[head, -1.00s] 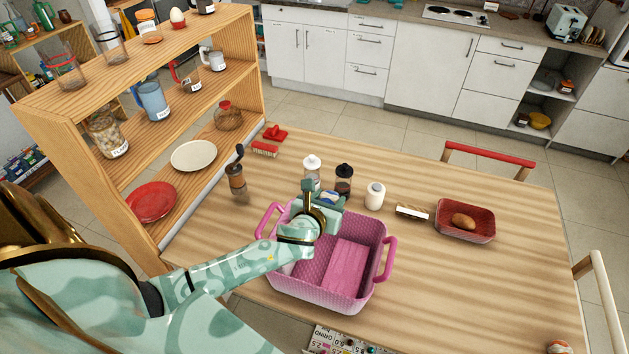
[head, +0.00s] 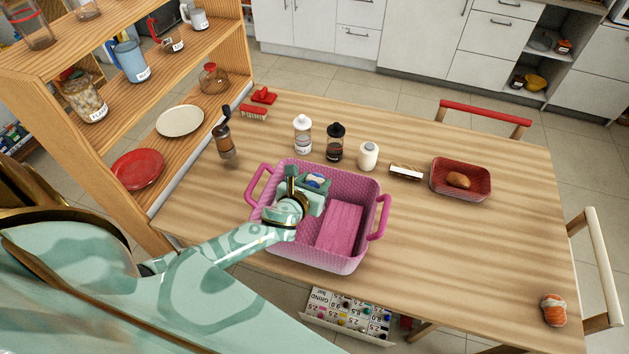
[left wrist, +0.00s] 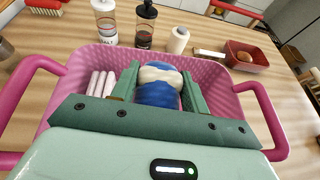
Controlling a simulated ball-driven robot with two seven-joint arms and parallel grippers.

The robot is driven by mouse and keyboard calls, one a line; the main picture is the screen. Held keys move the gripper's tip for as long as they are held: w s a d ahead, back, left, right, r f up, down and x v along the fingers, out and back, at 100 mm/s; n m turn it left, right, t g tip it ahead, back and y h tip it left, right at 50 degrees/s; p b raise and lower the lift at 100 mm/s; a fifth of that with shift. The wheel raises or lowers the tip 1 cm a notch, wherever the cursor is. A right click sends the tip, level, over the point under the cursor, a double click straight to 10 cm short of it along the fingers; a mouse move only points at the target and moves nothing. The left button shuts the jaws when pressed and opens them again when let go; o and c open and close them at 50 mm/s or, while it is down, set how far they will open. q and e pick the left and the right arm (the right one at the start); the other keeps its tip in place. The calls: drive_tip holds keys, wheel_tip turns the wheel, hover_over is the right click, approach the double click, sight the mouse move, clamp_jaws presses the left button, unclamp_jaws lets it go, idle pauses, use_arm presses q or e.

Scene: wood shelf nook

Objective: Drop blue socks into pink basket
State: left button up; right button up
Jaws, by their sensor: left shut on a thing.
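The pink basket (head: 346,264) stands on the wooden table, with two side handles. My left gripper (head: 317,182) is over the left and back part of the basket. It is shut on the blue socks (left wrist: 157,88), a blue and white bundle between the fingers in the left wrist view. In the head view the blue socks (head: 316,180) show only as a small patch at the fingertips. A folded pink cloth (head: 340,228) lies inside the basket. In the left wrist view a pale pink striped item (left wrist: 101,83) is in the basket beside the fingers. My right gripper is not in view.
A salt shaker (head: 303,134), a dark-topped shaker (head: 335,143) and a white jar (head: 368,156) stand behind the basket. A pepper mill (head: 225,140) stands to its left, near the shelf (head: 192,125). A red tray (head: 484,187) holds a brown item. The right of the table is mostly clear.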

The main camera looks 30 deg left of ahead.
use_arm(q)
drive_tip(key=o, duration=1)
drive_tip(key=shift+r, duration=0.1)
drive_tip(key=shift+o, duration=0.2)
drive_tip(key=p+v, duration=0.2)
drive_tip(key=v, duration=1.4)
drive_tip(key=shift+s, duration=0.2)
drive_tip(key=shift+d, duration=0.1)
